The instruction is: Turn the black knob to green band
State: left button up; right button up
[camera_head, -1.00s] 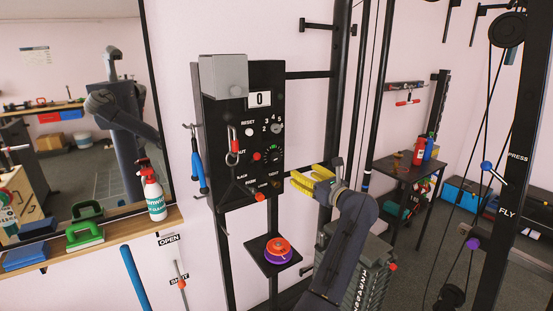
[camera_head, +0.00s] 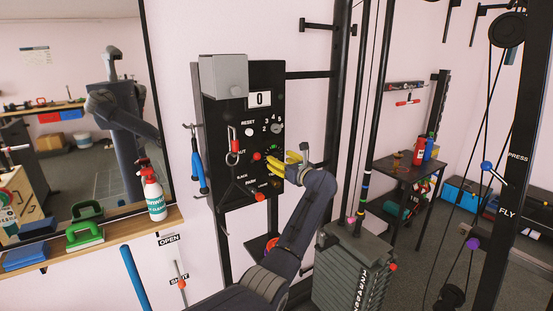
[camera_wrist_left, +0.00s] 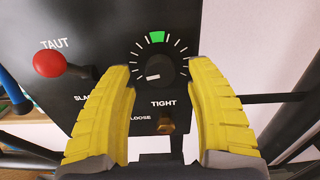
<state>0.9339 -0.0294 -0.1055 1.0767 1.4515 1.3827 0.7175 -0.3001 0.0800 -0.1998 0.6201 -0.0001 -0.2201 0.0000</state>
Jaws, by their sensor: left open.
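The black knob (camera_wrist_left: 161,67) sits on the black panel inside a ring of white tick marks. Its white pointer mark is toward the lower left of the dial. The green band (camera_wrist_left: 156,37) is at the top of the dial. My left gripper (camera_head: 289,164) is open at the panel, its yellow fingers covering much of the dial in the head view. In the left wrist view its fingers (camera_wrist_left: 160,72) stand on either side of the knob with gaps; I cannot tell how deep they reach. My right gripper is not in view.
A red ball-ended lever (camera_wrist_left: 48,63) marked TAUT is left of the dial. A brass catch (camera_wrist_left: 166,124) is below, near TIGHT and LOOSE. A blue-handled tool (camera_head: 198,166) hangs at the panel's left. A weight stack (camera_head: 350,265) stands at the right.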

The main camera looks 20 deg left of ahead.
pick_arm(q)
jog(key=shift+x, duration=1.4)
jog(key=shift+c, duration=0.4)
grip_shut()
